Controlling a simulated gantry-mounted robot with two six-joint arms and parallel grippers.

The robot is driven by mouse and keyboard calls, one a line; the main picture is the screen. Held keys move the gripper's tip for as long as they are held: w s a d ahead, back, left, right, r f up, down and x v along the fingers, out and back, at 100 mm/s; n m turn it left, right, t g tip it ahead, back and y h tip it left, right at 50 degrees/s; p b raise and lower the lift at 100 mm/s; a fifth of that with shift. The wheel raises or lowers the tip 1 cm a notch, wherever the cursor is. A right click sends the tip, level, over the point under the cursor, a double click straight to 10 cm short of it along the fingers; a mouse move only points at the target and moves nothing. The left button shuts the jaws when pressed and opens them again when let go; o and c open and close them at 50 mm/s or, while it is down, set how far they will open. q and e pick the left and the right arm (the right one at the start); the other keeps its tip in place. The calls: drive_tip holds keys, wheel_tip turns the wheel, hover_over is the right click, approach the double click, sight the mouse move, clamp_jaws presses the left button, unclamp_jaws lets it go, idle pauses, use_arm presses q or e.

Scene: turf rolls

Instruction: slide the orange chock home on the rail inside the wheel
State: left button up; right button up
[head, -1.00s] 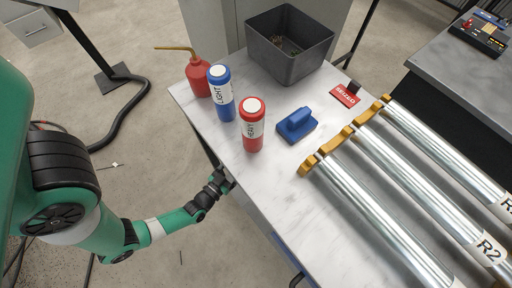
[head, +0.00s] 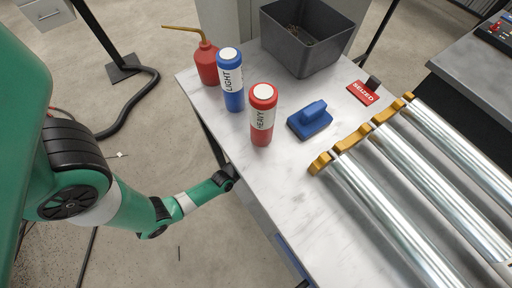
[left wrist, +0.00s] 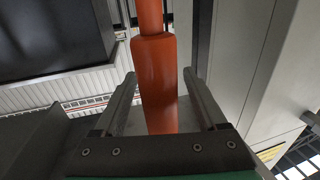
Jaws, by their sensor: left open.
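No chock on a rail and no wheel can be made out in the head view. In the left wrist view an orange-red rounded bar (left wrist: 160,85), narrower at its top, stands between the fingers of my left gripper (left wrist: 160,78). The gripper is open, with gaps visible on both sides of the bar. I cannot tell whether this bar is the chock. In the head view my left arm ends in a dark wrist (head: 228,178) at the table's left edge, and its fingers cannot be made out. My right gripper is not in view.
The marble table (head: 245,170) holds a red HEAVY bottle (head: 263,118), blue LIGHT bottle (head: 231,85), red oil can (head: 206,65), blue block (head: 310,122), SEIZED tag (head: 363,92), grey bin (head: 300,45), and steel rollers (head: 385,215) in yellow brackets (head: 320,163).

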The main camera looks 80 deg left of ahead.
use_arm(q)
drive_tip(key=shift+s, duration=0.1)
drive_tip(key=shift+c, duration=0.3)
clamp_jaws()
idle(0.9)
drive_tip(key=shift+r, duration=0.2)
